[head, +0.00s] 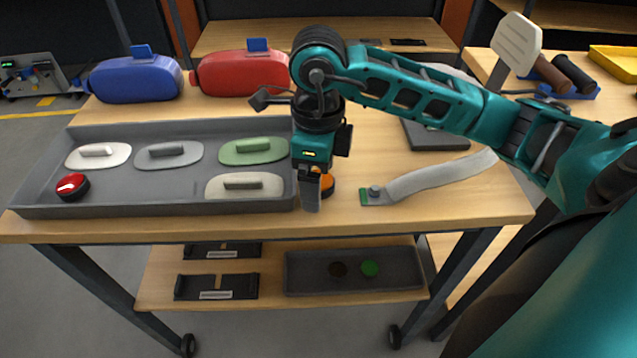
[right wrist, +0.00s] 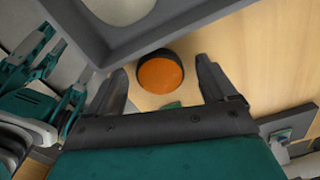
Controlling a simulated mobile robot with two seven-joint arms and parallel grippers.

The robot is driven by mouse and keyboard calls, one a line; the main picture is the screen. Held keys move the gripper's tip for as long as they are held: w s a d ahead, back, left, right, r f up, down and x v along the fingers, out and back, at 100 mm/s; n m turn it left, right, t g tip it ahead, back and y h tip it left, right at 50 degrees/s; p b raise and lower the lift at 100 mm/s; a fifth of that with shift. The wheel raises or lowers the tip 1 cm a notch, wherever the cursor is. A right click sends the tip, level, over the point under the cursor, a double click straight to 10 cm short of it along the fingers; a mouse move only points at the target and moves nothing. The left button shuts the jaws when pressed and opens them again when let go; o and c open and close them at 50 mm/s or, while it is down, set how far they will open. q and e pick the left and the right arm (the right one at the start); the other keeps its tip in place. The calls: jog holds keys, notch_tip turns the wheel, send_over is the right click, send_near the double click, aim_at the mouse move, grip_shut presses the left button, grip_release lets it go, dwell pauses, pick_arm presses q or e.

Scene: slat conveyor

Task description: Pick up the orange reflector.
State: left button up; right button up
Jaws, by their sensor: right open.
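The orange reflector (right wrist: 160,74) is a round orange dome in a dark rim, lying on the wooden table beside the grey tray. In the head view the reflector (head: 327,184) is partly hidden behind my right gripper (head: 312,192). In the right wrist view my right gripper (right wrist: 165,82) is open, with one finger on each side of the reflector. Nothing is held between the fingers. I cannot tell whether the fingers touch it.
The grey tray (head: 130,204) holds several handled pads and a red reflector (head: 72,185). A grey strap (head: 440,178) with a green end lies to the right. Blue (head: 137,80) and red (head: 238,73) cases stand behind the tray. The table's front edge is close.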

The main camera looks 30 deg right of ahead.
jog(key=c, duration=1.1)
jog(key=shift+r, duration=0.15)
